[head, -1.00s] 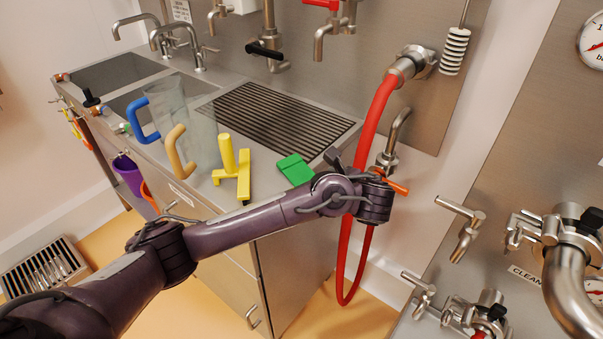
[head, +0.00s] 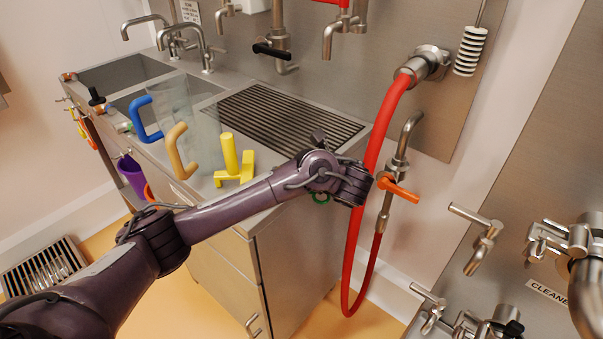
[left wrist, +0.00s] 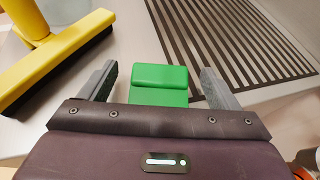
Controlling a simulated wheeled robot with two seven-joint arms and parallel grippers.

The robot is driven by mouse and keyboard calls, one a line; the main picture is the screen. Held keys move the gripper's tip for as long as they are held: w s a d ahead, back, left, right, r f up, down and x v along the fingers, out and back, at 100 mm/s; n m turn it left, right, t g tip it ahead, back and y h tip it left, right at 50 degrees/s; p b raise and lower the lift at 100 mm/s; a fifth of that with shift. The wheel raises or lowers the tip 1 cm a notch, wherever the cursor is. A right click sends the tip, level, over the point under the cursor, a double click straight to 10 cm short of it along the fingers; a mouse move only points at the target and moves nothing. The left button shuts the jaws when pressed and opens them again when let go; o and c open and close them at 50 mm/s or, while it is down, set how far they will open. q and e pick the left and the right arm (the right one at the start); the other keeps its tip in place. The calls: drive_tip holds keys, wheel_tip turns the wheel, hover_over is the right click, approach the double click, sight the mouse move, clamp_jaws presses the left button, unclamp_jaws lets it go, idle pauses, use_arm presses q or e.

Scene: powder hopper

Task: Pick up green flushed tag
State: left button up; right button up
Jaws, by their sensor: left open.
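The green tag (left wrist: 160,78) shows in the left wrist view as a flat green block with a thicker raised end, lying on the steel counter (left wrist: 130,45). My left gripper (left wrist: 158,70) is open, with one dark finger on each side of the tag and a gap on both sides. I cannot tell how high the fingers are above the counter. In the head view my left arm hides the tag and the gripper's fingers. My right gripper is not in view.
A yellow squeegee (left wrist: 55,60) lies just left of the left finger. A slotted drain grate (head: 290,118) lies behind. Clear jugs with blue (head: 144,118) and tan (head: 180,152) handles stand further left. A red hose (head: 372,165) hangs at the counter's right.

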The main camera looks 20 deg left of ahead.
use_arm(q)
drive_tip(key=shift+x, duration=0.75)
drive_tip(key=c, duration=1)
drive_tip(key=shift+c, duration=0.2)
wheel_tip(320, 180, up, 11)
drive_tip(key=shift+d+r+p, duration=0.1)
drive_tip(key=shift+p, duration=0.2)
drive_tip(key=shift+c, duration=0.2)
wheel_tip(320, 180, up, 9)
drive_tip(key=p, duration=0.3)
